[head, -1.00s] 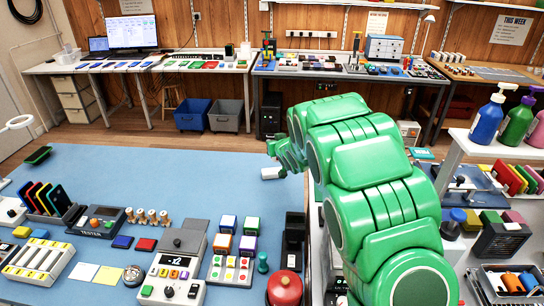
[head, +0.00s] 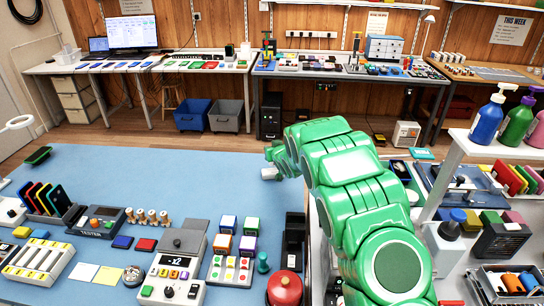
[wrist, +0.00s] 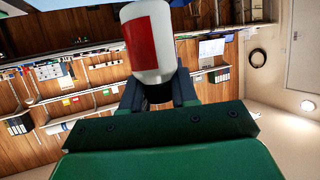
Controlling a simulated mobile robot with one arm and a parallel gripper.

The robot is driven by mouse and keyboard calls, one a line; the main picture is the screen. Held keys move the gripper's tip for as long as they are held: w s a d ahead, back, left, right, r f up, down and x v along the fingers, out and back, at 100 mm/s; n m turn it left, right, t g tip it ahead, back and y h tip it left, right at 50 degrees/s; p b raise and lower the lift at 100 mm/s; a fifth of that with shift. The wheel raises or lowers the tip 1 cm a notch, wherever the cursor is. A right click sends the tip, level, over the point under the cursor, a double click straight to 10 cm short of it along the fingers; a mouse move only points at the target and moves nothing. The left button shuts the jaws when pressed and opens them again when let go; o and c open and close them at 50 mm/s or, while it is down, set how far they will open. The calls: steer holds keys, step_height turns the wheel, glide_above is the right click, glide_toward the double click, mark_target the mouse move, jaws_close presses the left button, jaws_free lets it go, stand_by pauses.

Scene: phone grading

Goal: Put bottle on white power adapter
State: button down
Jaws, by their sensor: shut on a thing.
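My gripper (wrist: 158,95) is shut on a white bottle with a red label (wrist: 166,48), which sticks up between the fingers in the wrist view. In the head view my gripper (head: 274,160) is above the right part of the blue mat. A small white part of the bottle (head: 269,174) shows at the fingertips there. I cannot surely pick out the white power adapter; my green arm hides part of the right side.
The blue mat (head: 170,185) is clear at its back. A tester (head: 98,222), coloured blocks and a red dome (head: 284,288) stand along its front. On the right, pump bottles (head: 488,118) stand on a white shelf above a crowded bench.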

steer(key=shift+w+f, duration=0.1)
steer(key=shift+f, duration=1.45)
steer(key=shift+f, duration=0.15)
steer(key=c, duration=0.9)
jaws_free()
steer(key=shift+o, duration=0.2)
steer(key=shift+s+d+r, duration=0.1)
steer(key=shift+s+r, duration=0.15)
steer(key=shift+s, duration=0.05)
steer(key=v, duration=1.1)
steer(key=shift+s+d, duration=0.1)
steer(key=shift+r, duration=0.1)
